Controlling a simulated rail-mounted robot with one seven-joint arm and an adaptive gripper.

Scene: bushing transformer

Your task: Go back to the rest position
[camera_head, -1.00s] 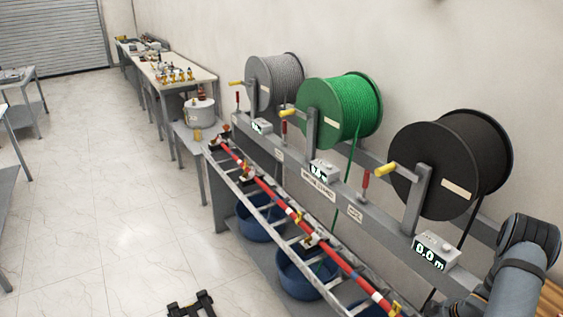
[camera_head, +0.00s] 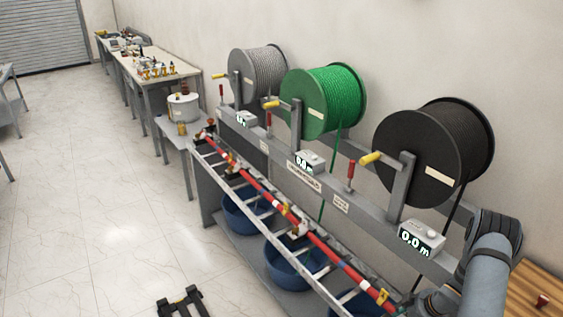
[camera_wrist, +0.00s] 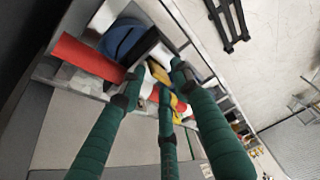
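My gripper (camera_wrist: 158,80) shows in the wrist view as several green, ribbed fingers with dark joints. Their tips are apart, and I see nothing held between them. The fingers point over the ladder-like rack, where red (camera_wrist: 85,57), yellow and white parts show behind the tips. Whether the tips touch anything cannot be told. In the head view, my grey arm is at the lower right, and my gripper is out of the picture.
A red rod (camera_head: 320,243) lies along the ladder-like rack (camera_head: 240,195), with blue tubs (camera_head: 290,268) below. Grey (camera_head: 258,75), green (camera_head: 325,102) and black (camera_head: 435,152) reels stand along the wall. A wooden surface (camera_head: 535,280) is at the lower right. The floor (camera_head: 90,220) at left is mostly clear.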

